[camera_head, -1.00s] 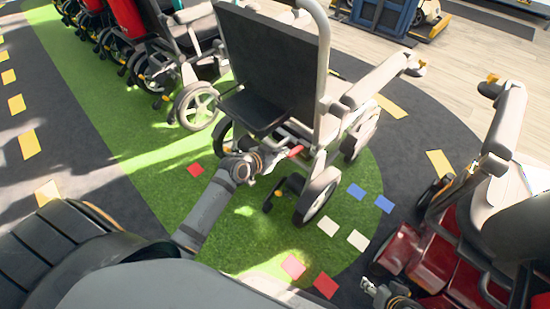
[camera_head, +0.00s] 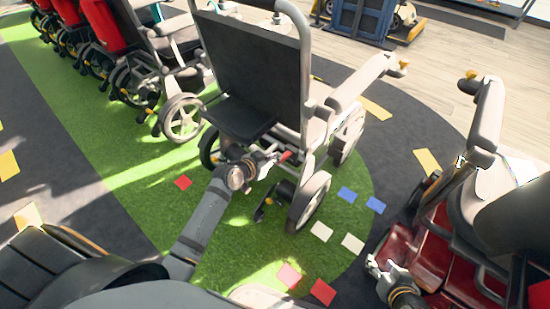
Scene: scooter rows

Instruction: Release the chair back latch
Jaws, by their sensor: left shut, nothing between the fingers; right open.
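The chair (camera_head: 250,65) is a wheelchair with a black back panel, a pale tubular frame and large side wheels. It stands upright on green turf with its back towards me. A small red part (camera_head: 285,156), possibly the latch, shows low behind the seat. My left gripper (camera_head: 275,160) is shut and empty, right beside this red part. I cannot tell whether they touch. My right gripper (camera_head: 375,266) is open and empty at the lower right, apart from the chair and in front of the red scooter.
A red scooter (camera_head: 431,247) with a pale armrest stands at the right. More wheelchairs (camera_head: 172,50) stand in a row at the upper left. A blue cabinet (camera_head: 362,20) is at the back. Coloured floor squares (camera_head: 321,231) lie flat near the chair.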

